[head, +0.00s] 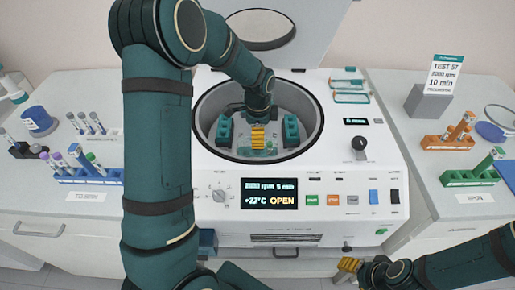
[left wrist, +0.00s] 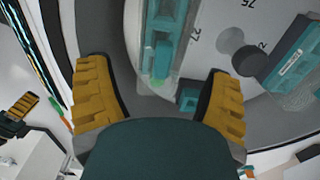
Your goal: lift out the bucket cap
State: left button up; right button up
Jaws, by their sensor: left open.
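The centrifuge (head: 325,165) stands open with its lid (head: 262,28) raised. Teal buckets (head: 224,131) (head: 291,130) sit in its bowl on the left and right. A front bucket with a clear, greenish cap-like part (head: 258,153) lies under my left gripper (head: 257,138). In the left wrist view, the open yellow fingers (left wrist: 160,98) straddle the line of a teal bucket (left wrist: 163,25) with a clear edge; contact cannot be told. Another teal bucket (left wrist: 292,52) shows at right. My right gripper (head: 350,265) is low in front of the centrifuge; its jaw gap is unclear.
Flat teal-edged clear pieces (head: 350,97) lie on the centrifuge top at right. Racks with tubes stand on the left bench (head: 85,174) and right bench (head: 468,178). The bowl wall (head: 208,112) closely surrounds my left gripper. A sign (head: 445,74) stands at back right.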

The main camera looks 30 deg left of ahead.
pick_arm(q)
jog(key=shift+w+a+f+b, duration=0.1)
jog(key=shift+f+b, duration=0.2)
jog(key=shift+f, duration=1.35)
jog(key=shift+a+f+b, duration=0.1)
jog(key=shift+f+b, duration=0.2)
jog(key=shift+f, duration=1.3)
jog(key=c, duration=0.9)
